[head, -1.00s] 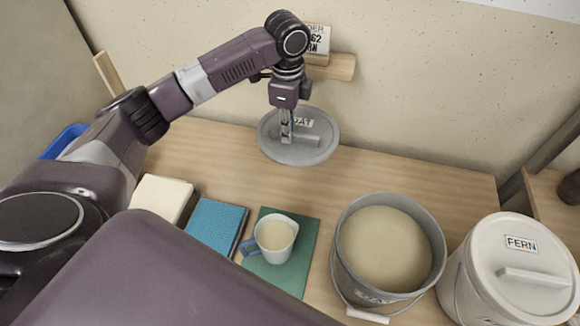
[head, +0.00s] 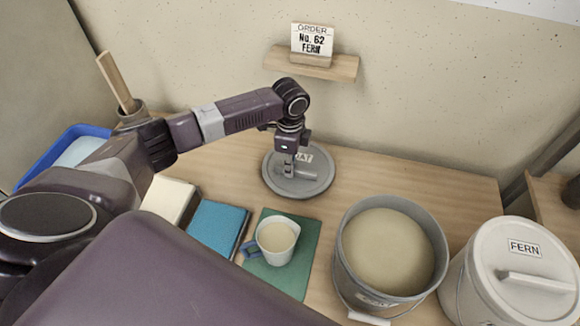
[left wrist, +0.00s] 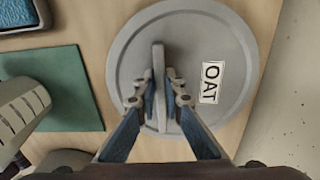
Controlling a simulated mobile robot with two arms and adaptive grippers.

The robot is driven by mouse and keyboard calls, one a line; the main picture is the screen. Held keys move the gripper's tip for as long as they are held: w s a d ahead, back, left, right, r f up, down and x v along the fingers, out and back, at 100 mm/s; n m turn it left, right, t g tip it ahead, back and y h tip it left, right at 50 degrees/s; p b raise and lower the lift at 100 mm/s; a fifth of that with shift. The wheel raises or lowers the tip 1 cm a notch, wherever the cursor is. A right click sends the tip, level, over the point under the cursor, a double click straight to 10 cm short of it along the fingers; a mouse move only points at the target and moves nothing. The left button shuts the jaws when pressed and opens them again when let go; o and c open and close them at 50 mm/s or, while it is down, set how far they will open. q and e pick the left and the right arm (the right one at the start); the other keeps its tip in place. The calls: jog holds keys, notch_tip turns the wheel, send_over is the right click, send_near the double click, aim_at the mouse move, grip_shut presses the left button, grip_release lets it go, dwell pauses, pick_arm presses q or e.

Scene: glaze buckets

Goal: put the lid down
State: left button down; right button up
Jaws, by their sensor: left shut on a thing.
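The grey round lid (head: 316,187) with an OAT label is at the back of the wooden table, near the wall. It also shows in the left wrist view (left wrist: 130,55), with its bar handle (left wrist: 159,85) between the fingers. My left gripper (head: 289,170) is shut on the lid's handle. The lid is flat, at or just above the table top; I cannot tell whether it touches. The open grey bucket (head: 345,240), full of pale glaze, stands front right of the lid. My right gripper is not in view.
A white bucket with a FERN lid (head: 525,262) stands at the right. A cup (head: 277,240) sits on a green mat (head: 300,260), beside a blue block (head: 217,228) and a cream block (head: 168,198). An order card (head: 312,41) stands on a wall shelf (head: 340,68).

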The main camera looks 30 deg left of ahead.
pick_arm(q)
jog(key=c, duration=2.5)
grip_release()
jog(key=shift+f, duration=0.1)
jog(key=o, duration=0.5)
jog(key=shift+c, duration=0.2)
notch_tip(320, 180, up, 12)
jog(key=shift+r, duration=0.2)
